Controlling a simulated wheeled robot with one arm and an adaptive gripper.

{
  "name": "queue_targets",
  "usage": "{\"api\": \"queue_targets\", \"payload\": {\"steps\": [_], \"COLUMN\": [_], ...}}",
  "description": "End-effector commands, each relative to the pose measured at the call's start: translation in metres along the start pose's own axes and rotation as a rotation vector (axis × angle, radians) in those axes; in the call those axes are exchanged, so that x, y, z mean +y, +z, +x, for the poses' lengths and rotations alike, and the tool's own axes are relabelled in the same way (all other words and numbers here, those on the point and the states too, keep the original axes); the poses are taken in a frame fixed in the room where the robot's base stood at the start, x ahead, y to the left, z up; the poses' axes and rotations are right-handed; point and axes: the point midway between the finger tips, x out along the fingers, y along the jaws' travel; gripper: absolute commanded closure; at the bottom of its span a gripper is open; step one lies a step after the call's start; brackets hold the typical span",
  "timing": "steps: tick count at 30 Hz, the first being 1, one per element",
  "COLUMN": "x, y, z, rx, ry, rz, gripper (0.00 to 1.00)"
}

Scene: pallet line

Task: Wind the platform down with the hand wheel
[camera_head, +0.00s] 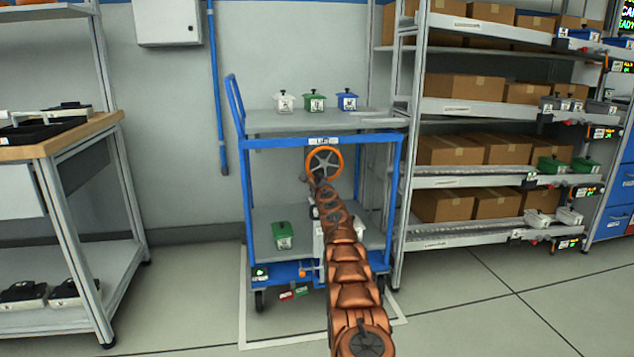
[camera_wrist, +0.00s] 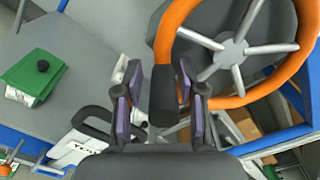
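The hand wheel (camera_head: 336,150) has an orange rim and grey spokes and is on the front of a blue cart (camera_head: 248,185). In the wrist view the wheel (camera_wrist: 291,88) fills the upper right, with its black handle (camera_wrist: 163,97) pointing toward me. My gripper (camera_wrist: 160,92) has one finger on each side of this handle, with narrow gaps showing, so it looks open around it. In the head view my gripper (camera_head: 316,180) is at the wheel's lower left. The cart's grey upper platform (camera_head: 270,126) carries white, green and blue lidded containers.
A green container (camera_head: 283,236) stands on the cart's lower deck (camera_head: 262,215). A rack (camera_head: 455,108) with cardboard boxes is close on the right. A workbench (camera_head: 75,138) stands at left, with free floor between it and the cart. A red and a green item lie under the cart.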

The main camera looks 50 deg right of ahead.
Motion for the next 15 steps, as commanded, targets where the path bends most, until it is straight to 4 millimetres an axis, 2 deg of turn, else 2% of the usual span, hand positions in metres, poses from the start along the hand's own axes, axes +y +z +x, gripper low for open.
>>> {"api": "queue_targets", "payload": {"steps": [2,15], "x": [-0.0002,-0.0032], "y": [-0.0016,0.0047], "z": [-0.0001,-0.0011], "rx": [0.002,-0.006], "ry": [-0.001,-0.004], "rz": [0.000,-0.002], "gripper": [0.53,0.53]}}
